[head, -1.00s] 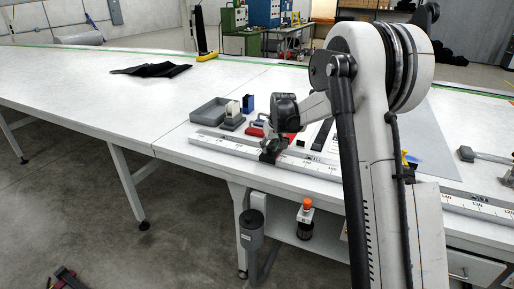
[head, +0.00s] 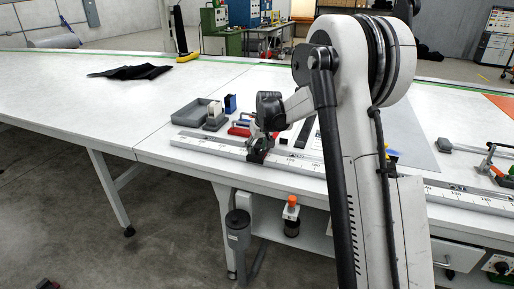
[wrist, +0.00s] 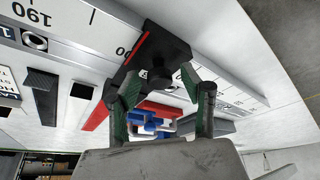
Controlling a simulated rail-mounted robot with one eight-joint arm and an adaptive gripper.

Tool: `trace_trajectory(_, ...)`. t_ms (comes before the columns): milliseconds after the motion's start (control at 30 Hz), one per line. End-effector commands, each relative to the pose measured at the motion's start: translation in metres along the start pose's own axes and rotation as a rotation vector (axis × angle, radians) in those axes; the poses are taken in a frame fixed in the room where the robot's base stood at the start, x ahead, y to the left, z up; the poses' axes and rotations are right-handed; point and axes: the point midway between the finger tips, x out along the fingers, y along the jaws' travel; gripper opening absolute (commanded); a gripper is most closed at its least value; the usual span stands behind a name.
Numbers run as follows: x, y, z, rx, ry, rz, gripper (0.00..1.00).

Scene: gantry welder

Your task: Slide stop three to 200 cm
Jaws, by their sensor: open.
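A black stop with a red edge and a round black knob (wrist: 186,76) sits on the white ruler rail (wrist: 75,52). Its number is not readable. In the wrist view the printing is upside down; the red edge lies beside a partly covered label ending in "00", with "190" farther left. My gripper (wrist: 168,88) is open, its two green-padded fingers apart close to the stop, with the knob between or just beyond their tips; contact cannot be told. In the head view the stop (head: 258,156) is on the rail (head: 205,145) at the bench's front edge, under my gripper (head: 266,138).
Behind the rail are a grey tray (head: 190,111), small blocks and red and blue items (head: 240,128). A black cloth (head: 130,72) lies far left. Another rail section (head: 465,197) runs right, with a clamp-like tool (head: 490,160) nearby.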

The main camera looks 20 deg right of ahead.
Motion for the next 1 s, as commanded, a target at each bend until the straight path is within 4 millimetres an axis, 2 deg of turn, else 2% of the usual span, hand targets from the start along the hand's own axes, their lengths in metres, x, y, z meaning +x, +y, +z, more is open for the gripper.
trace_trajectory(167, -0.018, 0.0, 0.0, 0.0, 0.0, 0.0, 0.42)
trace_trajectory(600, -0.098, 0.0, 0.001, 0.001, 0.0, 0.0, 0.42)
trace_trajectory(800, -0.116, 0.0, 0.0, 0.0, 0.0, 0.0, 0.42)
trace_trajectory(1000, -0.119, 0.0, 0.0, 0.0, 0.0, 0.0, 0.42)
